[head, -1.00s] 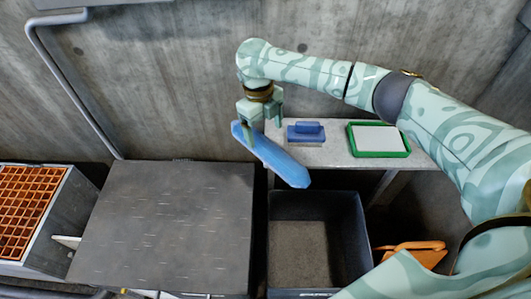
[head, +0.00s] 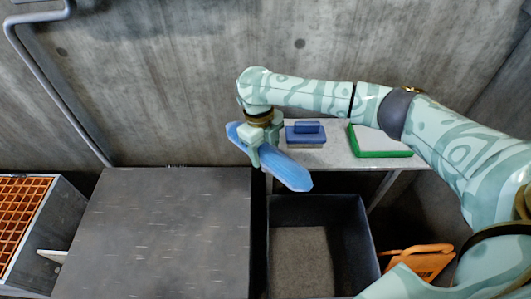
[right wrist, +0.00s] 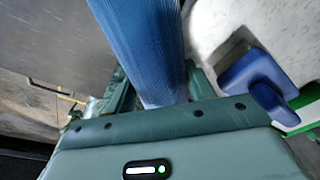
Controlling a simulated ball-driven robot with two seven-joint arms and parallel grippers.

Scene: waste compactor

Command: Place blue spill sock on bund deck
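The blue spill sock (head: 288,170) is a long, pale-ended blue roll. It hangs tilted in the air, its lower end over the back edge of the dark bin. My right gripper (head: 264,145) is shut on the sock near its upper left end. In the right wrist view, the ribbed sock (right wrist: 142,45) runs up from between the fingers, which it partly hides. The orange grating (head: 22,215) on a grey box at the far left looks like the bund deck. Its left part is cut off by the frame. My left gripper is not in view.
A wide grey flat top (head: 165,230) lies between the grating and the open dark bin (head: 362,245). A shelf behind holds a blue block-like item (head: 305,134) and a green-rimmed tray (head: 385,152). An orange object (head: 425,262) lies right of the bin.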

